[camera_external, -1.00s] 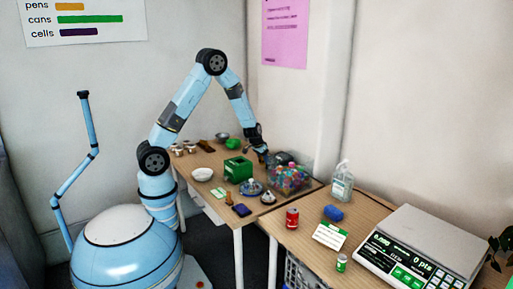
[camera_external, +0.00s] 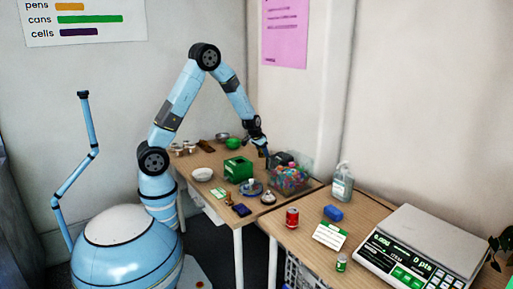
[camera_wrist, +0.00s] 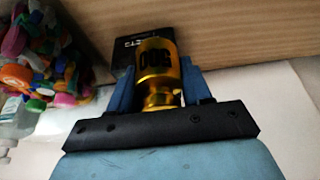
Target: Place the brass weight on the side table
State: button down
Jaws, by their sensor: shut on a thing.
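The brass weight (camera_wrist: 157,68) is golden, with dark "500" marking that reads upside down in the wrist view. My gripper (camera_wrist: 160,82) is shut on it, with one blue finger on each side. In the external view my gripper (camera_external: 266,152) is above the back of the left wooden table (camera_external: 214,158), just beside the clear bin of coloured caps. The weight cannot be made out clearly there. A second wooden table (camera_external: 300,245) adjoins on the right; which one is the side table is not marked.
The cap bin (camera_external: 306,176) and a dark box (camera_wrist: 126,50) are close to my gripper. A green box (camera_external: 238,170), a white bowl (camera_external: 202,174) and small items crowd the left table.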

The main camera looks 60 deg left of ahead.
notch_tip(320, 180, up, 2)
jog(key=shift+r, duration=0.1)
jog(key=shift+a, duration=0.3)
jog(key=a, duration=2.4)
jog(key=s+a+n, duration=0.1)
jog(key=s+a, duration=0.4)
jog(key=a, duration=0.7)
jog(key=s+a, duration=0.5)
jog(key=a, duration=0.7)
jog(key=shift+s+f, duration=0.15)
jog(key=shift+f, duration=5.8)
